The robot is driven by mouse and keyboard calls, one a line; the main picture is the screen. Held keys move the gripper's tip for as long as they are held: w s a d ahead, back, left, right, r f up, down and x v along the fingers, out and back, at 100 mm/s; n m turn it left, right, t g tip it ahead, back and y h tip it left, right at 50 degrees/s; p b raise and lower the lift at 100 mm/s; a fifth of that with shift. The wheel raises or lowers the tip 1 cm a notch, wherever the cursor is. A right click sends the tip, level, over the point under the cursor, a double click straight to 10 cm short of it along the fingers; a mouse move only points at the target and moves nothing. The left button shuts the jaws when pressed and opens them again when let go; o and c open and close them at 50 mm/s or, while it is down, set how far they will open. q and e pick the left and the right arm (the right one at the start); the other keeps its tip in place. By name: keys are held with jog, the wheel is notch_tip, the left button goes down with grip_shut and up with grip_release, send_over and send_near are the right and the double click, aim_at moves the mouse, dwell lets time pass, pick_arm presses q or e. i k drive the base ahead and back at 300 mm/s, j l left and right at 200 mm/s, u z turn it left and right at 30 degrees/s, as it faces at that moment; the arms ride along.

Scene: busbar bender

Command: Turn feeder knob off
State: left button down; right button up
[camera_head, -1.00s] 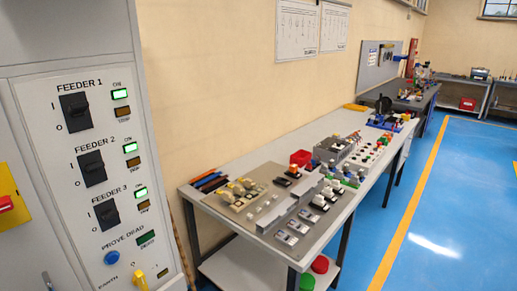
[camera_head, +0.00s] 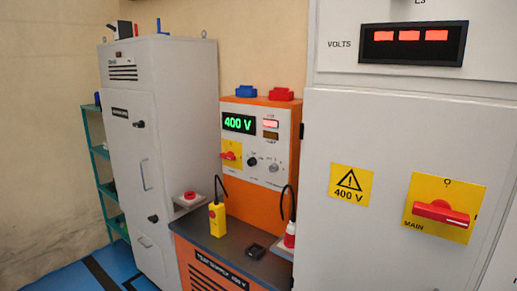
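No feeder knob shows in the head view now. The grey cabinet (camera_head: 390,130) at the right carries a red MAIN rotary handle (camera_head: 441,212) on a yellow plate, lying roughly horizontal. Above it is a VOLTS display (camera_head: 414,43) with red lit blocks. A yellow 400 V warning sign (camera_head: 350,185) is left of the handle. Neither of my grippers is in view.
An orange test supply unit (camera_head: 262,205) with a lit 400 V display (camera_head: 239,123) stands left of the cabinet. A yellow hand-held device (camera_head: 217,219) is on its dark top (camera_head: 240,250). A tall grey cabinet (camera_head: 180,95) and green shelf (camera_head: 103,175) stand further left.

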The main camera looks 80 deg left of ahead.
aim_at(274, 167)
jog(key=u, duration=2.7)
